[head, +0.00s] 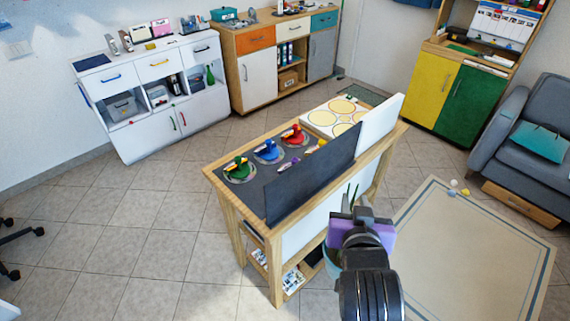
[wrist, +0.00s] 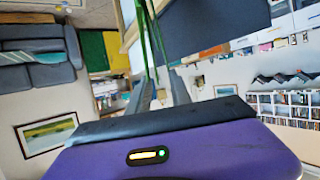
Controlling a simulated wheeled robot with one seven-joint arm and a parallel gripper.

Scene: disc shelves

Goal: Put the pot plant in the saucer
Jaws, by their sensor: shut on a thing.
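My gripper (head: 354,208) is at the near side of the wooden table, in front of its dark upright panel. It is shut on the pot plant, whose thin green leaves (head: 352,193) rise just beyond the fingers. In the wrist view the long leaves (wrist: 148,38) stand just past the fingertips of my gripper (wrist: 160,92). A pale teal edge (head: 327,259) shows beside my wrist; I cannot tell if it is the pot or something else. My arm hides much of that area. I cannot make out the saucer for certain.
The wooden table (head: 225,187) bears a dark upright panel (head: 312,178), a white panel (head: 381,122), several coloured items on grey discs, and a board with yellow circles (head: 316,117). A beige rug (head: 470,255) and a grey armchair (head: 500,125) are at right.

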